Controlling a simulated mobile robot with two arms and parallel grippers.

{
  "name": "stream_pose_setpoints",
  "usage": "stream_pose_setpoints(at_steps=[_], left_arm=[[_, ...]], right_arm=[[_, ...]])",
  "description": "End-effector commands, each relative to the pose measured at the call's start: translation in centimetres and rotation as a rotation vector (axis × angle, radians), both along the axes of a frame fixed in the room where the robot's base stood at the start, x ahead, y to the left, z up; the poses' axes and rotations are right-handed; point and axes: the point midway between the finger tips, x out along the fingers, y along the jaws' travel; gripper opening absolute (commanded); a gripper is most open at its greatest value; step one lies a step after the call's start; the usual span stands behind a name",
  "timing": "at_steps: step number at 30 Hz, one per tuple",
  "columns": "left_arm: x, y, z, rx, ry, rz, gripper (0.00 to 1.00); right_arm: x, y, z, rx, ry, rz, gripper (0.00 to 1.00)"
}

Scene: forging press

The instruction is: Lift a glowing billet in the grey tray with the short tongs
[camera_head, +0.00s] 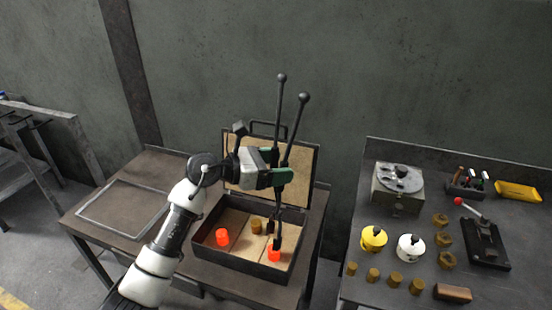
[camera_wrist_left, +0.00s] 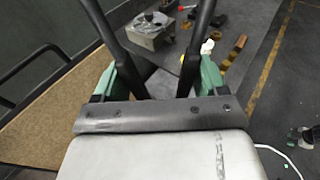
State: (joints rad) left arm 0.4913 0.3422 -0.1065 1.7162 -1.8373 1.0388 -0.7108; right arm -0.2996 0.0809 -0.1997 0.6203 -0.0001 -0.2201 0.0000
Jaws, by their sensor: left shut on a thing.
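My left gripper (camera_head: 279,177) is shut on the dark short tongs (camera_head: 296,130), held upright over the open box with their ball-ended handles up. In the left wrist view, the two tongs arms (camera_wrist_left: 197,45) pass between the green fingers of my gripper (camera_wrist_left: 158,88). The tongs' lower ends reach down to a glowing orange billet (camera_head: 273,255) at the right of the box; I cannot tell whether they grip it. Another glowing billet (camera_head: 222,237) stands in the left part. A dull brown billet (camera_head: 257,226) stands behind them. My right gripper is out of view.
The dark grey box (camera_head: 235,265) has a raised tan-lined lid (camera_head: 308,160) behind it. A thin grey rectangular frame (camera_head: 101,196) lies on the table at left. The right-hand table holds a yellow pot (camera_head: 373,239), a white pot (camera_head: 410,248) and several brass pieces, with a gap between tables.

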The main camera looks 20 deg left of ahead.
Motion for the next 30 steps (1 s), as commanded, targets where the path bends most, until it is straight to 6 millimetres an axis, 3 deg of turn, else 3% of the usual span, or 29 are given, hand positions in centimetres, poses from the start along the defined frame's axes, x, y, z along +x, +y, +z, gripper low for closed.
stream_pose_setpoints(at_steps=[1,6,30], left_arm=[[0.0,0.1,0.6,-0.001,0.000,-0.024,0.67],[-0.1,0.3,0.2,-0.011,-0.005,-0.085,0.67],[-0.1,0.2,-1.0,-0.016,-0.009,-0.096,0.67]], right_arm=[[0.0,0.0,1.0,0.000,0.000,0.000,0.36],[0.0,0.0,1.8,0.000,0.000,0.000,0.36],[0.0,0.0,1.4,0.000,0.001,0.000,0.36]])
